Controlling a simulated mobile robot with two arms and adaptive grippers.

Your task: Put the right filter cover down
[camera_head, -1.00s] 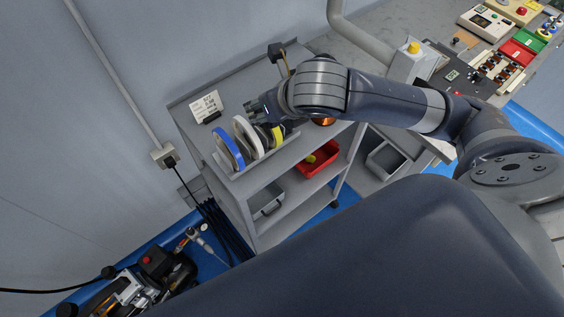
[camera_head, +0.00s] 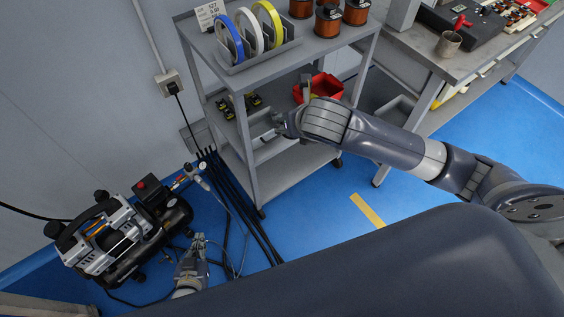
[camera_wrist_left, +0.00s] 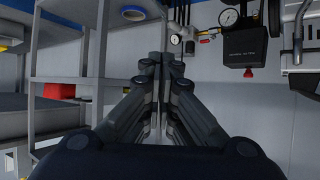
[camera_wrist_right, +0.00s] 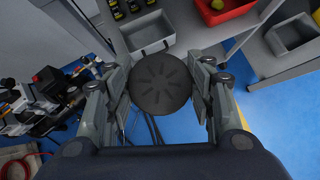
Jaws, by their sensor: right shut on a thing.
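The right filter cover (camera_wrist_right: 160,85) is a round black disc with radial slots, seen face-on in the right wrist view. My right gripper (camera_wrist_right: 161,70) is shut on it, with a finger at each side. In the head view my right gripper (camera_head: 287,116) is in front of the cart's lower shelves, and I cannot make out the cover there. My left gripper (camera_head: 196,246) is low near the compressor (camera_head: 127,236); in the left wrist view its fingers (camera_wrist_left: 161,68) are together and empty.
The grey cart (camera_head: 326,58) carries rolls of tape in a rack (camera_head: 262,55) and copper spools (camera_head: 327,20) on top. A red bin (camera_head: 325,86) and yellow-black items (camera_head: 243,103) are on its middle shelf. Black hoses (camera_head: 236,198) run over the blue floor, open at right.

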